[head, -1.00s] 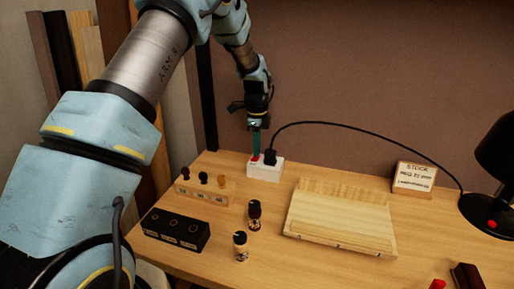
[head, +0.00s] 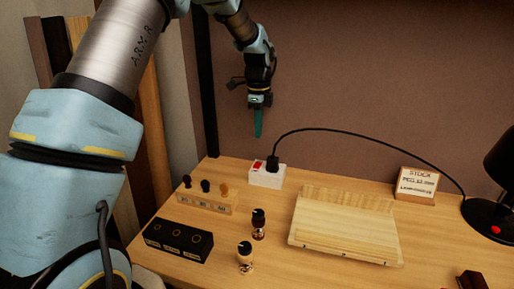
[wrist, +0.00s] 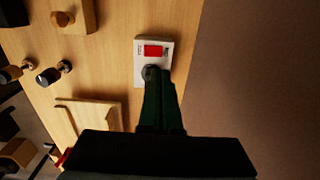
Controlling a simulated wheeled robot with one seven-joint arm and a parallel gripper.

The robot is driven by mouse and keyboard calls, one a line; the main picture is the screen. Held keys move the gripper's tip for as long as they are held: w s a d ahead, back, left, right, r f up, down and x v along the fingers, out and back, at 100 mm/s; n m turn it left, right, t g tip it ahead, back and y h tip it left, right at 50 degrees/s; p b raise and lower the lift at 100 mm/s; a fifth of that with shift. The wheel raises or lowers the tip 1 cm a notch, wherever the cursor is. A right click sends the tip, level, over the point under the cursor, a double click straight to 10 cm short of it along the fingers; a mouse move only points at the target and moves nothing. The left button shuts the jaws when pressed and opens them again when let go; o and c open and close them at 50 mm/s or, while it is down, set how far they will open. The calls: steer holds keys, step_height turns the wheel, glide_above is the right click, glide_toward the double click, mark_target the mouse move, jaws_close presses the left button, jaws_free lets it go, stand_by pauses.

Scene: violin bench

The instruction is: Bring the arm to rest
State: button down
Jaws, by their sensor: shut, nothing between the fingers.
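My gripper (head: 258,124) hangs in the air above the back of the bench, its green fingers pointing down. It is shut and empty, apart from the white power box (head: 266,175) below it. In the wrist view the shut fingers (wrist: 158,90) reach towards the same white box (wrist: 153,50), whose red switch (wrist: 153,51) shows; they cover part of the box's plug end. In the head view a black plug (head: 272,164) sits in the box.
A peg rack (head: 207,201), a black block (head: 178,238), two small bottles (head: 258,225) and a pale wooden board (head: 345,228) stand on the bench (head: 300,270). A sign (head: 416,185) and black lamp (head: 497,210) are at right. The black cord arches from the plug towards the lamp.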

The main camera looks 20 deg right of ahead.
step_height(320, 180, up, 4)
steer(key=s+a+n, duration=0.2)
steer(key=a+n, duration=1.1)
steer(key=a, duration=0.9)
steer(key=s+a+f+n+t, duration=0.1)
steer(key=s+a+f+n, duration=0.2)
steer(key=s+a+n, duration=0.9)
steer(key=a, duration=0.2)
steer(key=shift+s+a+b, duration=0.15)
steer(key=shift+a+b, duration=0.15)
steer(key=shift+a, duration=0.1)
